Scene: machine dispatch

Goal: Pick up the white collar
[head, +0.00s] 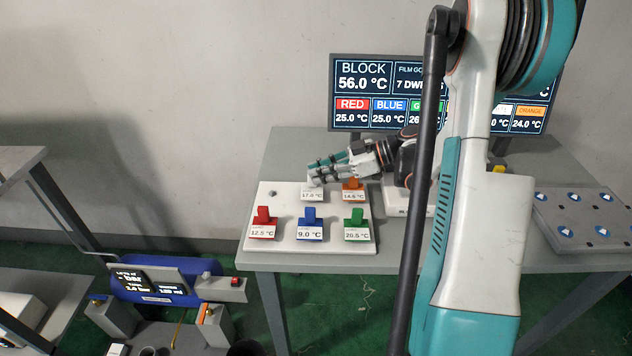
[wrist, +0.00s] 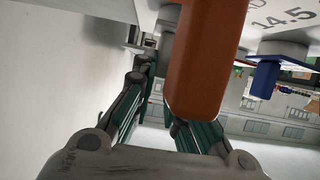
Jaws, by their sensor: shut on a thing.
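The white collar (head: 313,193), with a 17.0 °C label, is in the back row of the white board (head: 295,248) in the head view, left of the orange collar (head: 352,190). My gripper (head: 318,175) reaches in from the right, low over the board, and is shut on the white collar. Its fingers cover the collar's upper part. The collar appears to be still at its place on the board; I cannot tell whether it is lifted. In the wrist view the orange collar (wrist: 205,60) stands large in front and hides part of the fingers.
Red (head: 263,224), blue (head: 310,224) and green (head: 355,224) collars stand in the board's front row. A monitor (head: 362,97) stands behind. A grey plate with several blue-marked spots (head: 590,222) lies at right. The orange collar is very close to my fingers.

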